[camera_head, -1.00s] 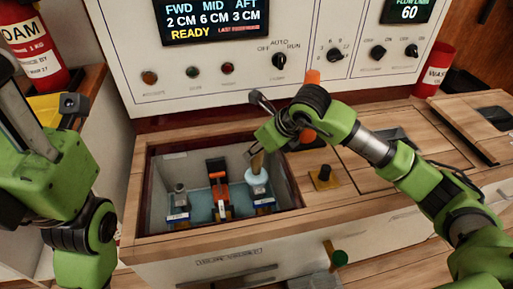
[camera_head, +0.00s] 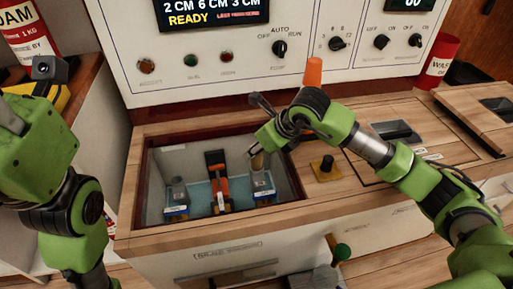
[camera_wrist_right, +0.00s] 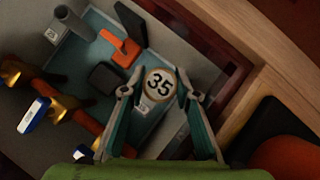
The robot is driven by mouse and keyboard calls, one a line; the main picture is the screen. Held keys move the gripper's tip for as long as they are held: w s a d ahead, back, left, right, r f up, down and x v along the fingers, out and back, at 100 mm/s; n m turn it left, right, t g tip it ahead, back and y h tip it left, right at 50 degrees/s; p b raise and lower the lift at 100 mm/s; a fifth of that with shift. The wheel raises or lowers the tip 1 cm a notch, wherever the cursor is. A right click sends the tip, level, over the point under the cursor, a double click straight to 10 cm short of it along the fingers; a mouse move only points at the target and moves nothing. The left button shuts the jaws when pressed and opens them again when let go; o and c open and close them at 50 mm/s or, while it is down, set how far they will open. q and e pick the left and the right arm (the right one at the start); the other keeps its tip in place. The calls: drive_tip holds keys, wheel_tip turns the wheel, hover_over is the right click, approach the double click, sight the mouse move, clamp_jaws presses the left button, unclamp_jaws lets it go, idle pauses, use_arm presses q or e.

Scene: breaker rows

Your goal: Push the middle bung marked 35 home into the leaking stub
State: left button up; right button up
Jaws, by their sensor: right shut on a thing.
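My right gripper (camera_head: 259,150) reaches into the open well (camera_head: 185,160) from above and is shut on the bung marked 35 (camera_wrist_right: 159,82). The bung's round numbered top faces the right wrist view. In the head view the tan bung (camera_head: 257,162) sits at the mouth of the right-hand stub (camera_head: 262,183), upright or nearly so. How deep it sits is hidden. A second grey stub (camera_head: 175,192) stands at the left of the well; it also shows in the right wrist view (camera_wrist_right: 75,22). My left arm is at the left edge; its gripper is not visible.
An orange-handled fitting (camera_head: 217,182) stands between the stubs. The well's wooden rim (camera_head: 220,232) surrounds the work. A control panel (camera_head: 200,75) rises behind. An orange cone-shaped piece (camera_head: 313,72) and a black knob (camera_head: 325,168) stand on the right.

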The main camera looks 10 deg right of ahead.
drive_tip(key=shift+f, duration=0.4)
drive_tip(key=o, duration=1.1)
drive_tip(key=shift+c, duration=0.2)
drive_tip(key=shift+w+d, duration=0.1)
drive_tip(key=shift+d, duration=0.2)
drive_tip(key=shift+r, duration=0.1)
drive_tip(key=v, duration=1.2)
drive_tip(key=shift+a, duration=0.35)
drive_tip(key=shift+a, duration=0.15)
